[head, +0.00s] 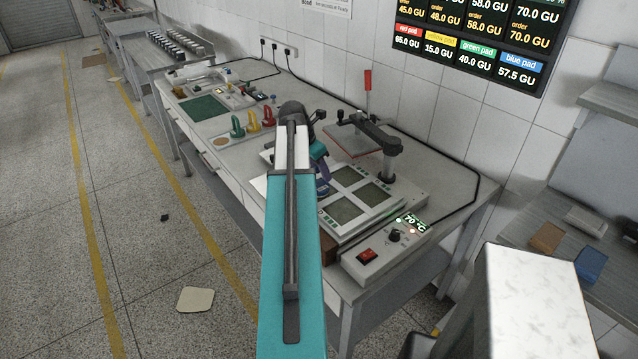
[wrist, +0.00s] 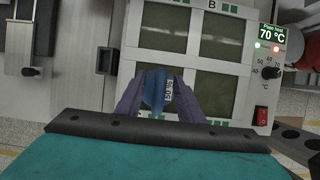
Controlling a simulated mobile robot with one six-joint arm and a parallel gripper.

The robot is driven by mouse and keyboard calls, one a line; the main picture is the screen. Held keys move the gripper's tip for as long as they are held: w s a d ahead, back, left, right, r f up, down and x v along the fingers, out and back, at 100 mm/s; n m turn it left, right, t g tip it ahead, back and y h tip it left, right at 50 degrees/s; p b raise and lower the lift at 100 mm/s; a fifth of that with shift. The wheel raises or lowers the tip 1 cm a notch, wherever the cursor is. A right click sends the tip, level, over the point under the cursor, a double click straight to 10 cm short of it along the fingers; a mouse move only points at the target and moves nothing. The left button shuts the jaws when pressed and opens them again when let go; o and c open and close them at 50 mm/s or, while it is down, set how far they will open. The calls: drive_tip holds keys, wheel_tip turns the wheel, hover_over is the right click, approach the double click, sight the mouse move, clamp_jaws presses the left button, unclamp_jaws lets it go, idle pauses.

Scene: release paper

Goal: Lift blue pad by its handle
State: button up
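In the wrist view, the blue pad (wrist: 156,88) shows between the two dark purple fingers of my gripper (wrist: 161,98). Its handle lies along the finger gap, and a small white label shows beside it. The fingers stand on either side of the blue part; I cannot tell whether they touch it. In the head view, my gripper (head: 321,172) is beside the left edge of the four-window heated plate (head: 399,207), and my arm hides much of this spot. The pad's underside is hidden.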

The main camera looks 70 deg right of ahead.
drive_tip(key=shift+x, duration=1.1)
drive_tip(key=shift+c, duration=0.4)
clamp_jaws()
drive_tip(key=shift+p, duration=0.3)
idle(0.3)
